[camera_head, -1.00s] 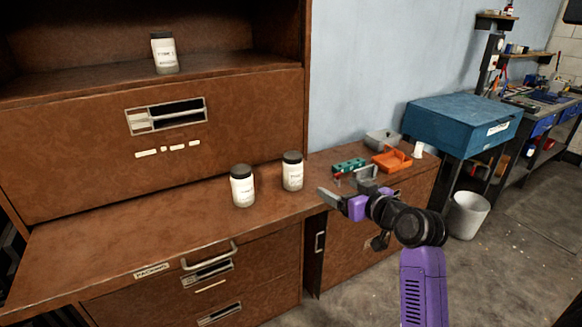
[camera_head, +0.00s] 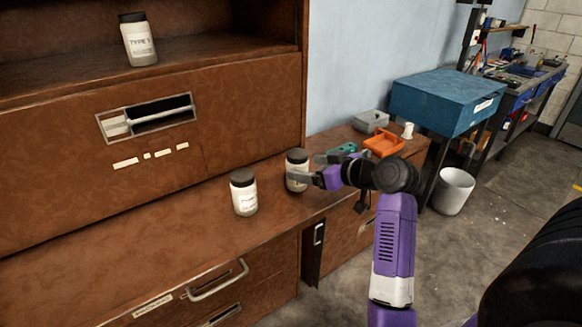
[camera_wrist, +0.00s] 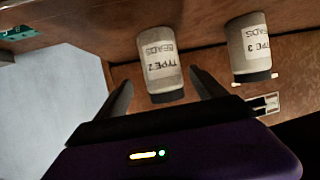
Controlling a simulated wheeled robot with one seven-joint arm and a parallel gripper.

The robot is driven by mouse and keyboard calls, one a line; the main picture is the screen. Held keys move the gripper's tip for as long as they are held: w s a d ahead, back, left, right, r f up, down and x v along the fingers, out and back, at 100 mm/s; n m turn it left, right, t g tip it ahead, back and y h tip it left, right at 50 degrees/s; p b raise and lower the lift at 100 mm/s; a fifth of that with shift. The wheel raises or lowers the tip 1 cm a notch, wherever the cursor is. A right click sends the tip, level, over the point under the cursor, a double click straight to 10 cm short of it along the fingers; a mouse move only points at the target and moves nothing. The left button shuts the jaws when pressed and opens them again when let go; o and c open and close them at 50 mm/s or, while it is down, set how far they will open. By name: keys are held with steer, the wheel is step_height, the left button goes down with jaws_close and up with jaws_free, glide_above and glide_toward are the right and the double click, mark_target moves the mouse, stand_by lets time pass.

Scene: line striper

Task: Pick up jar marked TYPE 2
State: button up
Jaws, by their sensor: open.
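The jar marked TYPE 2 (camera_wrist: 159,65) is upside down in the wrist view, its label reading "TYPE 2 BEADS". It lies between the two open fingers of my gripper (camera_wrist: 160,92), and I cannot tell whether they touch it. In the head view this jar (camera_head: 297,171) is white with a dark lid and stands on the wooden counter, partly hidden by my gripper (camera_head: 306,177). The jar marked TYPE 3 (camera_wrist: 249,48) stands beside it, just outside the fingers. It also shows in the head view (camera_head: 244,193), to the left.
A jar marked TYPE 1 (camera_head: 138,39) stands on the upper shelf. An orange tray (camera_head: 384,144), a grey bin (camera_head: 371,121), a green item (camera_head: 343,150) and a white spool (camera_head: 408,131) stand behind my gripper. The counter left of the jars is clear.

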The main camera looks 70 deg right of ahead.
mark_target(292, 165)
steer(key=x, duration=0.2)
steer(key=p+x, duration=0.1)
steer(key=x, duration=0.3)
steer(key=shift+w+a+r+p, duration=0.2)
steer(key=shift+w+p, duration=0.1)
steer(key=shift+p, duration=0.1)
steer(key=shift+w+d+f, duration=0.3)
steer(key=shift+w+f, duration=0.05)
steer(key=shift+w, duration=0.1)
jaws_close()
